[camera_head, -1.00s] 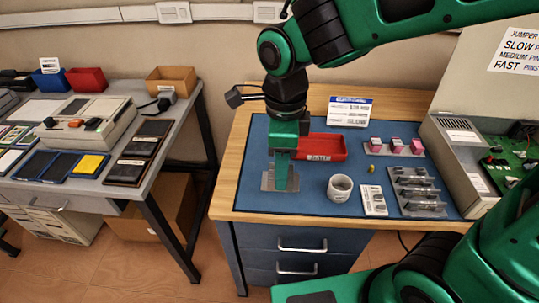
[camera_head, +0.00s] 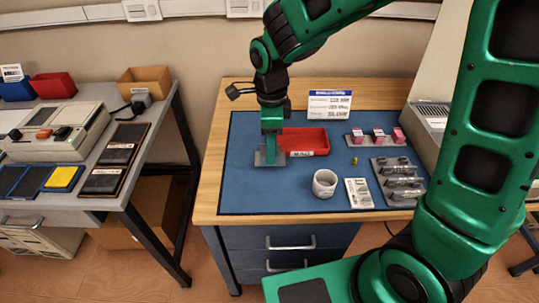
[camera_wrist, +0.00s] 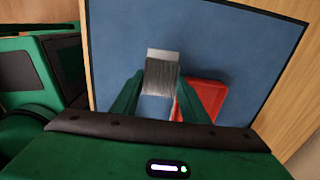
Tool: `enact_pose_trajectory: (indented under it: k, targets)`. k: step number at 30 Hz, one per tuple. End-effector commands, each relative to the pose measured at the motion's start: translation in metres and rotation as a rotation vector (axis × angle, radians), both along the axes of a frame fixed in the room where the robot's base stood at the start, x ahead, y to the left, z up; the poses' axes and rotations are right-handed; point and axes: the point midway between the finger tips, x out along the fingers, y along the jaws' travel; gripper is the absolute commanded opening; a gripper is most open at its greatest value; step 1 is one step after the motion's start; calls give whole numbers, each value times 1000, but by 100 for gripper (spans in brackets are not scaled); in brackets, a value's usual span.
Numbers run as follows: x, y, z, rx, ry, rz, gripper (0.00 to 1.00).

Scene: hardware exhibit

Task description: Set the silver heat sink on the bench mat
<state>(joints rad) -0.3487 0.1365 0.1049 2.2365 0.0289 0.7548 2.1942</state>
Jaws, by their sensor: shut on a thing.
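My gripper (camera_head: 270,159) points down over the left part of the blue bench mat (camera_head: 262,195). It is shut on the silver heat sink (camera_head: 258,159), a grey finned block. In the wrist view the heat sink (camera_wrist: 162,76) shows its fins and a pale flat end between the two green fingers, with the mat (camera_wrist: 225,40) behind it. In the head view the fingers hide part of the heat sink. I cannot tell whether its underside touches the mat.
A red tray (camera_head: 304,140) stands just right of the gripper. A white cup-like ring (camera_head: 325,183), a label card (camera_head: 359,193), a grey rack (camera_head: 398,182) and pink blocks (camera_head: 378,136) sit farther right. A sign (camera_head: 329,104) stands behind. The mat's front left is clear.

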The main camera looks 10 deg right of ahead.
Motion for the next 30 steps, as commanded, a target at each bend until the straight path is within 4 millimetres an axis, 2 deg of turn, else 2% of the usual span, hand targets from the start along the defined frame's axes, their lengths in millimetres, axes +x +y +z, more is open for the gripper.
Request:
enact_pose_trajectory:
  k: [9, 21, 22, 23, 30]
  targets:
    - [0, 0, -37, -1, 2, 1, 28]
    - [0, 0, -42, -1, 1, 0, 28]
    - [0, 0, -42, -1, 1, 0, 43]
    - [0, 0, -42, -1, 1, 0, 48]
    - [0, 0, -42, -1, 1, -1, 48]
